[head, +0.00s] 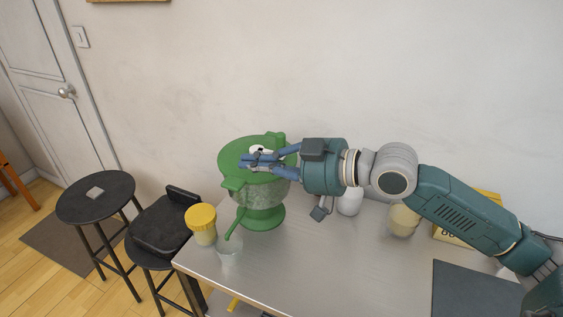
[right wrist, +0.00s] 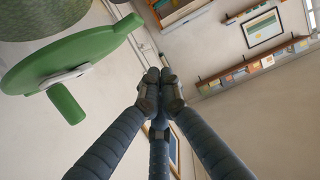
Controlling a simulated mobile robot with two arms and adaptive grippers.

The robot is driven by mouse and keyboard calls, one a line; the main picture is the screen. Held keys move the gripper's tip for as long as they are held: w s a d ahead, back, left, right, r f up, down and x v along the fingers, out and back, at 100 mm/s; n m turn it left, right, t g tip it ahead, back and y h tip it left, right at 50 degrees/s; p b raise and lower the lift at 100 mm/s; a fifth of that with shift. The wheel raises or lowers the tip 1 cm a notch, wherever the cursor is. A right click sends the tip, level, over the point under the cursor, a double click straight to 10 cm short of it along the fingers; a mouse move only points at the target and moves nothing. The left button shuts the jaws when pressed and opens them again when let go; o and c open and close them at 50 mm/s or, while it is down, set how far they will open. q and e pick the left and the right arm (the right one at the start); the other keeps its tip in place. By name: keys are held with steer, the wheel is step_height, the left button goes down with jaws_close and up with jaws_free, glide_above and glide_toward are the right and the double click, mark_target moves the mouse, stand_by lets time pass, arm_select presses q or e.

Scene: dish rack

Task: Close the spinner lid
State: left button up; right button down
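The spinner (head: 264,215) is a green-based bowl with a clear speckled wall, standing at the table's back left. Its round green lid (head: 235,165) lies over the bowl top; whether it sits fully down is unclear. My right gripper (head: 247,160) overlaps the lid in the head view, its blue fingers pointing left. In the right wrist view, the lid (right wrist: 75,55) is at the left with a pale crank and green knob (right wrist: 66,103). There the right gripper's fingertips (right wrist: 160,88) meet with nothing visible between them, apart from the lid and knob. My left gripper is not in view.
Pale containers (head: 403,220) stand under my right arm. A dark mat (head: 470,290) lies at right. The table's front middle (head: 320,275) is clear.

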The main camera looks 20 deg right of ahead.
steer(key=b+v, duration=0.3)
steer(key=v, duration=0.3)
steer(key=shift+b, duration=0.35)
steer(key=shift+s+r, duration=0.1)
